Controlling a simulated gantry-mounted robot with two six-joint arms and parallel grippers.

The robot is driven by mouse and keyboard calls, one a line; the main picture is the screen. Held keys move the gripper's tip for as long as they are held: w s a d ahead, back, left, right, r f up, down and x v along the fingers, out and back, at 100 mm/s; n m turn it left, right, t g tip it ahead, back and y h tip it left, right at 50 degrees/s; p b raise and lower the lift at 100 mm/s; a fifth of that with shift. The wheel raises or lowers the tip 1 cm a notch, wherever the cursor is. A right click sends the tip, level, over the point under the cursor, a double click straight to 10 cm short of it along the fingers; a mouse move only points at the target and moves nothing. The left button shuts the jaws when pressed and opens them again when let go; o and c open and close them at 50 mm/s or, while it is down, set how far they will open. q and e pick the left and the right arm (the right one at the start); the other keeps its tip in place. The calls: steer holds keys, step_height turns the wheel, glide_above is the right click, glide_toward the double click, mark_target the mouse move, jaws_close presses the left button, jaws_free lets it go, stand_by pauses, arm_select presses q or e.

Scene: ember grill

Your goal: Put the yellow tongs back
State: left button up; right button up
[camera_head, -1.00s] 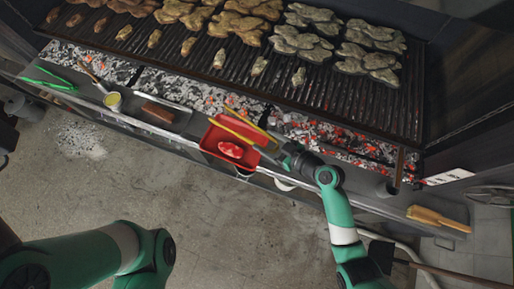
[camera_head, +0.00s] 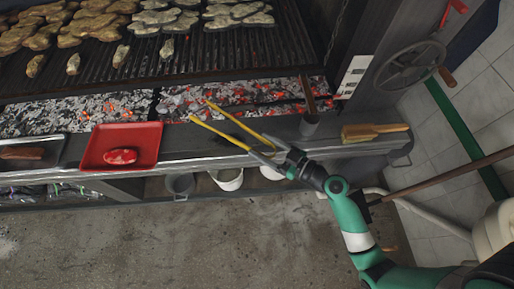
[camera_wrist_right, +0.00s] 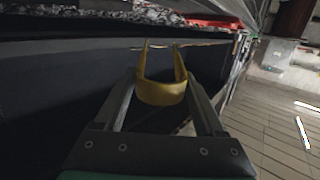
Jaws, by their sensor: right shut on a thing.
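My right gripper (camera_head: 268,152) is shut on the yellow tongs (camera_head: 238,122) at their bent end. The two tong arms spread in a V toward the upper left, above the grill's front ledge and the edge of the coals. In the right wrist view, the rounded yellow bend of the tongs (camera_wrist_right: 160,93) sits between the fingers of my right gripper (camera_wrist_right: 160,80), with the arms pointing away. The tongs appear raised, but their exact height is unclear. My left gripper is out of view.
A red tray (camera_head: 88,160) holding a red item (camera_head: 121,156) stands on the ledge (camera_head: 200,150), left of the tongs. A grey cup (camera_head: 310,124) with a stick and a wooden brush (camera_head: 372,132) are to the right. Pots (camera_head: 228,179) sit below. Glowing coals (camera_head: 250,92) lie behind.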

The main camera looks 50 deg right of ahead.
step_height(320, 180, down, 9)
steer(key=b, duration=0.8)
steer(key=shift+f, duration=0.2)
steer(key=o, duration=0.8)
steer(key=shift+s, duration=0.1)
